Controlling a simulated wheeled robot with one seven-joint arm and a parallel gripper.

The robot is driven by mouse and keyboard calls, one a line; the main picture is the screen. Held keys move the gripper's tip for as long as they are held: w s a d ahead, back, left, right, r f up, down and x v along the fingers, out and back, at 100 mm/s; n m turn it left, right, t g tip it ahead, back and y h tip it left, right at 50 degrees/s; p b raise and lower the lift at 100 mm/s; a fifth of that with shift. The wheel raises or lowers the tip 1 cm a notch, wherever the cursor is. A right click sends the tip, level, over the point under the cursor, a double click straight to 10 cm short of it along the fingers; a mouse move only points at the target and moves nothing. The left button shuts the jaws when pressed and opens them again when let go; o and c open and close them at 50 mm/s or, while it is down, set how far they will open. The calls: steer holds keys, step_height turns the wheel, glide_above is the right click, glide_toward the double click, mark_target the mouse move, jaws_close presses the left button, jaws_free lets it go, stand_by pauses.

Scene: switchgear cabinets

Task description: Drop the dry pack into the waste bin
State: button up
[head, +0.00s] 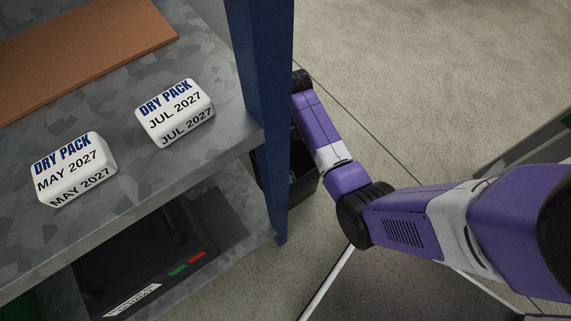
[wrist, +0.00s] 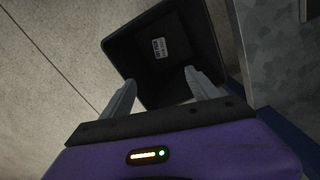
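My gripper (wrist: 160,79) is open, its two grey fingers well apart with nothing between them. It points down into the black waste bin (wrist: 125,50), whose open mouth shows in the wrist view. A small white block with dark print (wrist: 158,47) lies inside the bin and looks like a dry pack; its print is too small to read. In the head view the waste bin (head: 304,188) is partly hidden by the blue post and my arm. Two white dry packs sit on the shelf: one marked MAY 2027 (head: 74,168), one marked JUL 2027 (head: 175,112).
The blue cabinet post (head: 263,90) stands between the shelf (head: 120,195) and my arm. A brown board (head: 85,50) lies at the back of the shelf. A black device (head: 150,260) with green and red marks sits below. Open floor (head: 420,80) lies to the right.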

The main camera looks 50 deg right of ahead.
step_height(320, 180, up, 8)
steer(key=p, duration=0.3)
stand_by(0.3)
steer(key=shift+f, duration=0.15)
